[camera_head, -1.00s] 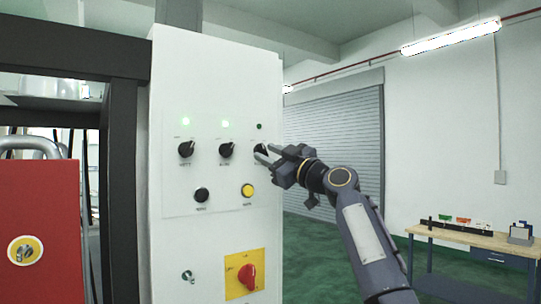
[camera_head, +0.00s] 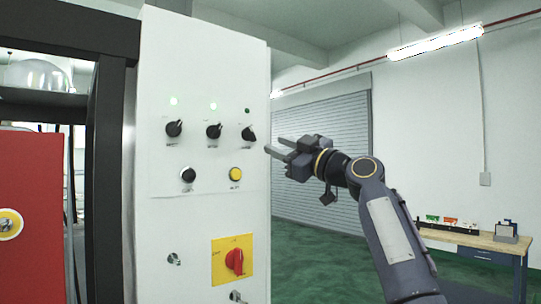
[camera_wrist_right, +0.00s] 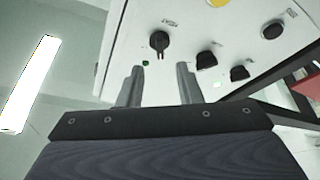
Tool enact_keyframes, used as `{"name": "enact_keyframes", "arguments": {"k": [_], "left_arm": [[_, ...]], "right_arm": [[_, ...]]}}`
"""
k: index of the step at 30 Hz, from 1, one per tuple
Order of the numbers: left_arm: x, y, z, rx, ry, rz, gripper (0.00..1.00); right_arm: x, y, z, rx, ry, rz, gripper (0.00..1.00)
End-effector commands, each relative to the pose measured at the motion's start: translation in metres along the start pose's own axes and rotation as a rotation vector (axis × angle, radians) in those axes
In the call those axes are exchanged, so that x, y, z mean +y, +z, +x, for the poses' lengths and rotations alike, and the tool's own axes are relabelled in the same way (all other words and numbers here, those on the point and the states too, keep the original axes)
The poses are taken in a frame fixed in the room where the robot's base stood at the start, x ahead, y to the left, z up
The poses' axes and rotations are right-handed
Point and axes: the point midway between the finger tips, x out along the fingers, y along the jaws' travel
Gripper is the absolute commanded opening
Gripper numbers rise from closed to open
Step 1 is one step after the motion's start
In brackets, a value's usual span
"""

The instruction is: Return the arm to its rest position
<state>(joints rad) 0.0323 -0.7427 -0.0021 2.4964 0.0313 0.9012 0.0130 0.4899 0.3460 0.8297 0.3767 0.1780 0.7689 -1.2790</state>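My right arm (camera_head: 388,225) comes in from the lower right of the head view. Its gripper (camera_head: 273,149) is beside the right edge of the white control panel (camera_head: 200,75), apart from the knobs. In the right wrist view the two fingers (camera_wrist_right: 158,88) stand apart with nothing between them. The rightmost black knob (camera_head: 248,133) is closest to the fingers; it also shows beyond them in the wrist view (camera_wrist_right: 159,41). My left gripper is not in view.
The panel carries more black knobs (camera_head: 213,131), a yellow button (camera_head: 235,174) and a red rotary switch (camera_head: 235,262). A red cabinet (camera_head: 40,200) stands at left. A workbench (camera_head: 470,240) stands at right. Green floor lies open before the grey shutter (camera_head: 340,120).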

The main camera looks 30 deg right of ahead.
Motion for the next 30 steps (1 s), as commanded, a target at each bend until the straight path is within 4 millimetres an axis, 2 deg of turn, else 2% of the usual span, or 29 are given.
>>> {"name": "enact_keyframes", "arguments": {"k": [7,10,11,13,17,18,21,23,26,30], "left_arm": [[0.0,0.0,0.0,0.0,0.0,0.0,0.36],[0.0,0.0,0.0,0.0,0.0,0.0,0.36],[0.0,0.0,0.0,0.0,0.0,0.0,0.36],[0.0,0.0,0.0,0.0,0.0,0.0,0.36],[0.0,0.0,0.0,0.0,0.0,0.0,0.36],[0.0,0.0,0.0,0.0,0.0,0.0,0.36],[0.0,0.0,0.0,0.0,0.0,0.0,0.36],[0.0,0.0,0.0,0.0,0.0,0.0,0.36],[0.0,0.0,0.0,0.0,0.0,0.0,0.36],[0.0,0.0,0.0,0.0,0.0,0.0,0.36]], "right_arm": [[-0.002,-0.001,0.001,-0.002,-0.003,0.0,0.32],[-0.02,-0.006,0.004,-0.019,-0.04,0.006,0.32],[-0.031,-0.009,0.006,-0.032,-0.062,0.01,0.32],[-0.067,-0.014,0.009,-0.078,-0.13,0.027,0.32],[-0.153,-0.007,-0.002,-0.24,-0.269,0.09,0.32],[-0.177,0.001,-0.011,-0.301,-0.3,0.117,0.32],[-0.229,0.03,-0.044,-0.464,-0.352,0.193,0.32],[-0.255,0.051,-0.07,-0.565,-0.367,0.25,0.32],[-0.293,0.091,-0.123,-0.734,-0.365,0.357,0.32],[-0.341,0.144,-0.206,-0.949,-0.331,0.529,0.32]]}}
